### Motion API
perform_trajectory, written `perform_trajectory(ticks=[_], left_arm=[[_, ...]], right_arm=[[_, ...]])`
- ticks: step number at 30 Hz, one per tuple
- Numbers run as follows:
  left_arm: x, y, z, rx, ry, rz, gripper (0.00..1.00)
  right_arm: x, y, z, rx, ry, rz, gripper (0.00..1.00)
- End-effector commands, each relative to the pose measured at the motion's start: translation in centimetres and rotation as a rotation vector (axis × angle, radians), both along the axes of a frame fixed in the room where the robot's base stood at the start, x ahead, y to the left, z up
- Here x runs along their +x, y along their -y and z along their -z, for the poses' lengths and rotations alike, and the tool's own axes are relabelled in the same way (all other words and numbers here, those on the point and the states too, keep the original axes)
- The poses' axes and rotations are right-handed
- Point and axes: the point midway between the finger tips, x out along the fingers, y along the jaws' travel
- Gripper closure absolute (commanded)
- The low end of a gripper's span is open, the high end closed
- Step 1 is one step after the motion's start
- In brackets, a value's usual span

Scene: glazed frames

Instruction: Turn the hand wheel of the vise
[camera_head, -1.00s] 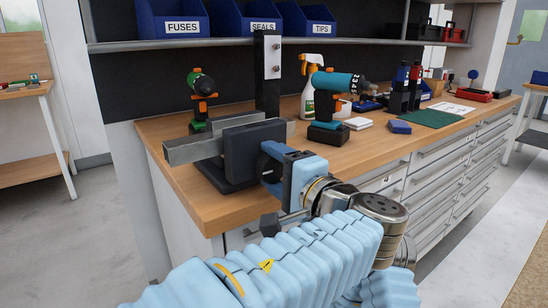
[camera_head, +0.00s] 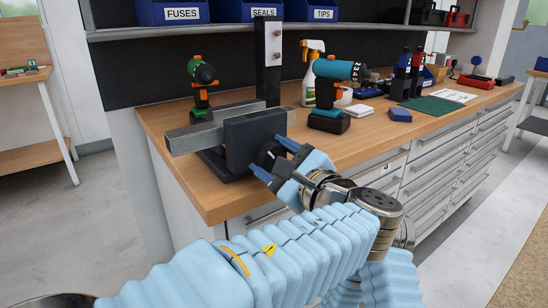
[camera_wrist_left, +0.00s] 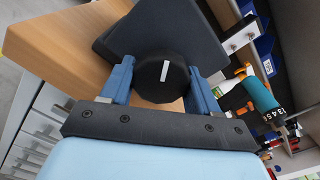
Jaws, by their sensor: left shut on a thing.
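The vise (camera_head: 245,145) stands at the near left corner of the wooden workbench, with a dark jaw block and a grey metal bar (camera_head: 190,138). Its hand wheel (camera_head: 268,154) is a black round knob on the near side of the block, partly hidden by my fingers in the head view. In the left wrist view the wheel (camera_wrist_left: 162,77) shows a white line, almost upright and leaning slightly right. My left gripper (camera_head: 274,159) is shut on the wheel, one blue finger on either side, tilted in the head view. My right gripper is not in view.
A dark upright post (camera_head: 268,60) rises behind the vise. A green-and-black drill (camera_head: 202,85), a teal drill (camera_head: 335,90) and a spray bottle (camera_head: 312,70) stand on the bench (camera_head: 215,203) nearby. Drawers (camera_head: 400,185) line its front below my arm.

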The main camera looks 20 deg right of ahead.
Motion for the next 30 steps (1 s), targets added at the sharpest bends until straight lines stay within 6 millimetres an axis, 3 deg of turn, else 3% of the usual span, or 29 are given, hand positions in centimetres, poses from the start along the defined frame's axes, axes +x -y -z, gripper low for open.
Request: perform_trajectory(ticks=[9,26,27,30], left_arm=[[-0.33,0.30,0.56,0.122,-0.052,0.007,0.70],[-0.36,0.35,0.69,0.148,-0.062,0.008,0.70],[-0.37,0.34,0.70,0.148,-0.062,0.008,0.33],[-0.29,0.25,0.57,0.145,-0.060,0.006,0.18]], right_arm=[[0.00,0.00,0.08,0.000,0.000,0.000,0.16],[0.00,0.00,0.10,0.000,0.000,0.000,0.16],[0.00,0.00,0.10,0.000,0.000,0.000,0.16],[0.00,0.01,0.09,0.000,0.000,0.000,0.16]])
